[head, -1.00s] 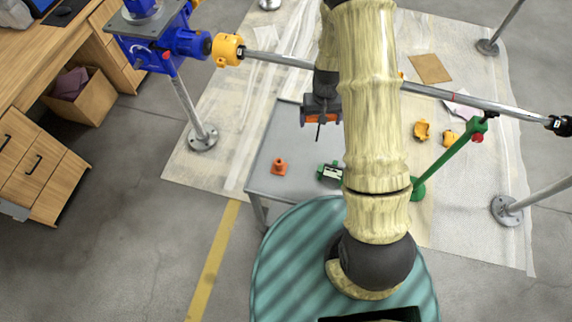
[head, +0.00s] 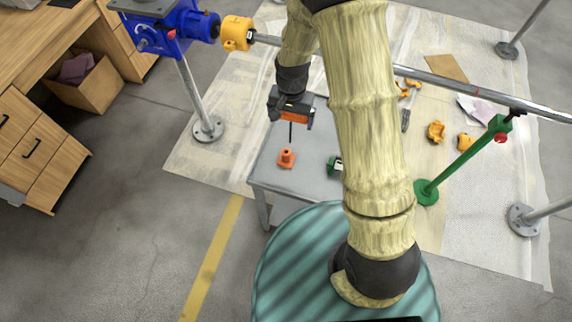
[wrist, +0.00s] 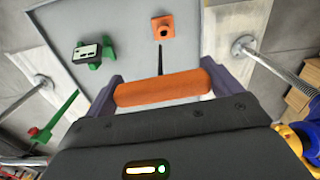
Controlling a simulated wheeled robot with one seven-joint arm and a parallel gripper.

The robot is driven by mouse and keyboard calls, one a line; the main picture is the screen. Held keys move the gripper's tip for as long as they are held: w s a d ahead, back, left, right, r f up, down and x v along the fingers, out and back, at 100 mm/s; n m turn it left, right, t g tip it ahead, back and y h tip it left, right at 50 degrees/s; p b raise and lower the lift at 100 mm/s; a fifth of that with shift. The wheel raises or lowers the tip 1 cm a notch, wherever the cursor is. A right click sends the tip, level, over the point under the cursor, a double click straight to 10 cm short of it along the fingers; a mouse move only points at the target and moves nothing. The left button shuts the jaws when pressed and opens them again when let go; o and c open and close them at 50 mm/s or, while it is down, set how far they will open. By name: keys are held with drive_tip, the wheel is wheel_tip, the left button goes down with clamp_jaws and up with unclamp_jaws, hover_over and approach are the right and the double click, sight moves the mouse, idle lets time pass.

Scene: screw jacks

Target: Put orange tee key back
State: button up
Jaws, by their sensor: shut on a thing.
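My gripper (head: 291,114) is shut on the orange handle of the tee key (wrist: 162,87). The key's thin dark shaft (head: 291,133) points down toward the table. An orange holder with a dark hole in its top (head: 287,158) stands on the grey table. In the wrist view the holder (wrist: 164,29) lies just beyond the shaft's tip, nearly in line with it. The tip appears over or close to the holder; I cannot tell whether they touch.
A green stand with a white-faced gauge (head: 335,166) stands on the grey table (head: 305,182), right of the holder. A green post (head: 465,160) and a long steel bar (head: 440,82) are farther right. A blue jack (head: 180,28) is at upper left.

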drive_tip(key=shift+s+a+f+m, duration=0.1)
drive_tip(key=shift+s+a+m, duration=0.05)
drive_tip(key=shift+a, duration=0.25)
drive_tip(key=shift+s+a+m, duration=0.1)
drive_tip(key=shift+a+m, duration=0.05)
drive_tip(key=shift+a, duration=0.2)
drive_tip(key=shift+f+p, duration=0.35)
drive_tip(key=shift+f, duration=2.6)
drive_tip(key=shift+f+p, duration=0.35)
drive_tip(key=shift+f, duration=1.7)
